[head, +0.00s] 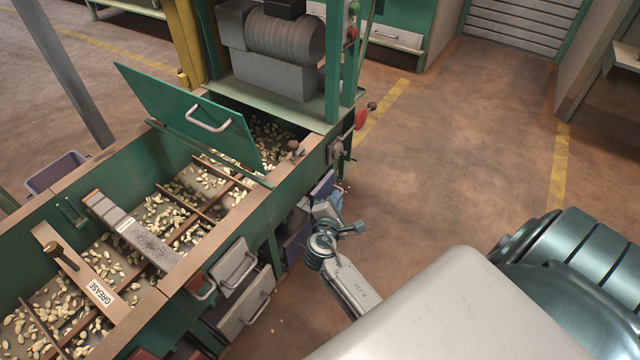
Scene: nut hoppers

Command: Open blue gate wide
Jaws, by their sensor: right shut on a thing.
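A blue-violet panel (322,186), which looks like the blue gate, shows on the front side of the green hopper bench, below its right end. My right gripper (327,207) is right at this panel and partly covers its lower part. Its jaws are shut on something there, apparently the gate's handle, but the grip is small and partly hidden. How far the gate stands open cannot be told. A second blue-violet surface (296,240) shows lower down, left of the gripper. My left gripper is not in view.
The hopper trough (262,222) holds many nuts, with a raised green lid (190,110) and a grey block (130,232) across it. Grey-fronted handled gates (245,305) lie left of my right gripper. A red knob (361,119) sticks out above. Floor to the right is clear.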

